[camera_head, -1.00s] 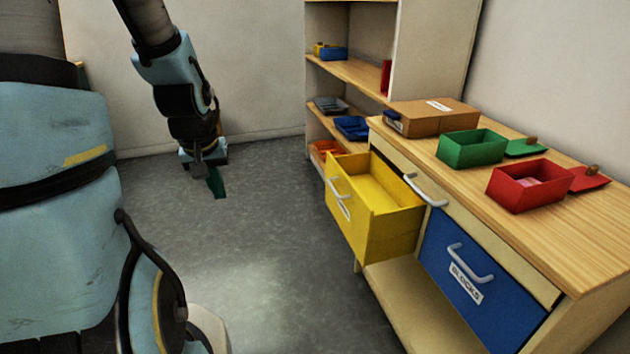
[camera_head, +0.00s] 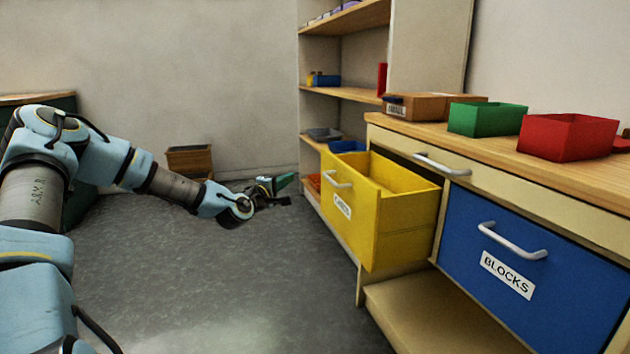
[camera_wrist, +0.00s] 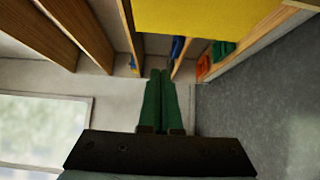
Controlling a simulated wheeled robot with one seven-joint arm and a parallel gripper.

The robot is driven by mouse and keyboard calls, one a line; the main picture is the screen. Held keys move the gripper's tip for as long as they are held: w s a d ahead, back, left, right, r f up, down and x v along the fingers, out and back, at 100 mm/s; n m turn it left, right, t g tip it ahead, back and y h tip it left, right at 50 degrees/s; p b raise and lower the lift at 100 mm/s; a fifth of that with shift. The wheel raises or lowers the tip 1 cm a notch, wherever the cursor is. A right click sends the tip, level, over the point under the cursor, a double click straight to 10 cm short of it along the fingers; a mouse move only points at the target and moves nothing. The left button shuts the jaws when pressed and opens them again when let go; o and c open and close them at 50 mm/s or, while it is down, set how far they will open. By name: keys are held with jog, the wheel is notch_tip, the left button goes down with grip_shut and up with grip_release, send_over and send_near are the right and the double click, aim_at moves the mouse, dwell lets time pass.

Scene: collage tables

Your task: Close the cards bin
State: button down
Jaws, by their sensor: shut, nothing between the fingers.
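The yellow bin (camera_head: 405,230) is a drawer in the wooden cabinet, with a grey handle (camera_head: 337,179) and a white label (camera_head: 342,206) too small to read surely. It is pulled well out and its inside shows from above. My gripper (camera_head: 284,182) is to the left of the yellow front, apart from it, with its green fingers pointing right. In the wrist view the green fingers (camera_wrist: 160,98) are together with nothing between them. The yellow bin's surface (camera_wrist: 205,18) shows at the top of that view, beyond the fingertips.
A blue drawer labelled BLOCKS (camera_head: 540,265) sits shut beside the yellow bin. A green box (camera_head: 487,120), a red box (camera_head: 567,137) and a cardboard box (camera_head: 430,106) stand on the cabinet top. Shelves (camera_head: 345,92) stand behind. The floor (camera_head: 240,280) before the bin is clear.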

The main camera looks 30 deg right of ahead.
jog(key=s+d+b+x, duration=0.1)
jog(key=s+x, duration=0.1)
jog(key=x, duration=1)
jog(key=shift+d, duration=0.6)
jog(key=shift+w+d, duration=0.1)
jog(key=shift+d, duration=0.05)
